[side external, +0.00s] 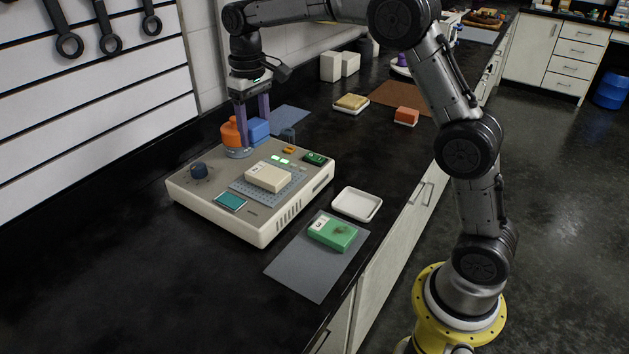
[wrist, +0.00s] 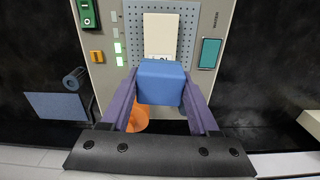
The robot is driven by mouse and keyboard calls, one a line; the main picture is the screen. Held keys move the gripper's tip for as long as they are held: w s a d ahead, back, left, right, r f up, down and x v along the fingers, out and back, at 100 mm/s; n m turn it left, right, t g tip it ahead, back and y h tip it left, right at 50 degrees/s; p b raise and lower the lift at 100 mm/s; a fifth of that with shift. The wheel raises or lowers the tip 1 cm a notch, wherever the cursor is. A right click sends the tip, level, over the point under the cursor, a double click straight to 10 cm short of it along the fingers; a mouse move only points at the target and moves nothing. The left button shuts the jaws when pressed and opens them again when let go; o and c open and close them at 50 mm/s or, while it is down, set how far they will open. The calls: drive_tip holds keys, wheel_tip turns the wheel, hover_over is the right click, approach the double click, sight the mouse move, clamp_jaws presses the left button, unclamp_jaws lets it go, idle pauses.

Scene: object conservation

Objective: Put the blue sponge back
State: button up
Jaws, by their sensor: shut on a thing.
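The blue sponge (side external: 259,130) is held between the two purple fingers of my gripper (side external: 252,126), which is shut on it. In the side view it is over the rear edge of the beige device (side external: 213,182), beside an orange rounded object (side external: 230,134). In the wrist view the blue sponge (wrist: 162,82) sits between the fingertips (wrist: 162,96), in front of a cream block on the device's perforated plate. A flat blue mat (side external: 290,119) lies bare on the counter behind the device; it also shows at left in the wrist view (wrist: 55,106). I cannot tell the sponge's exact height.
The cream block (side external: 268,178) lies on the perforated plate. A green sponge (side external: 333,233) lies on a grey mat (side external: 297,273). An empty white tray (side external: 357,204) is nearby. A dark blue cylinder (side external: 288,135) stands near the blue mat. An orange block (side external: 406,115) sits farther back.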

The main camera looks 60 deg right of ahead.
drive_tip(key=s, duration=0.1)
drive_tip(key=s+f, duration=0.1)
drive_tip(key=s+m, duration=0.1)
drive_tip(key=shift+s+d+f, duration=0.2)
drive_tip(key=shift+f, duration=0.15)
drive_tip(key=s+d+f+m, duration=0.15)
drive_tip(key=s+m, duration=0.25)
drive_tip(key=s, duration=1.1)
drive_tip(key=s+d+m, duration=0.3)
drive_tip(key=s, duration=1.2)
hover_over(357, 205)
drive_tip(key=f, duration=0.8)
drive_tip(key=shift+s+a+f, duration=0.15)
drive_tip(key=shift+s+f, duration=0.1)
drive_tip(key=shift+f, duration=0.15)
drive_tip(key=shift+w+f, duration=0.15)
drive_tip(key=shift+f, duration=0.1)
drive_tip(key=shift+w+f, duration=0.15)
drive_tip(key=shift+f, duration=1.5)
drive_tip(key=shift+f, duration=0.15)
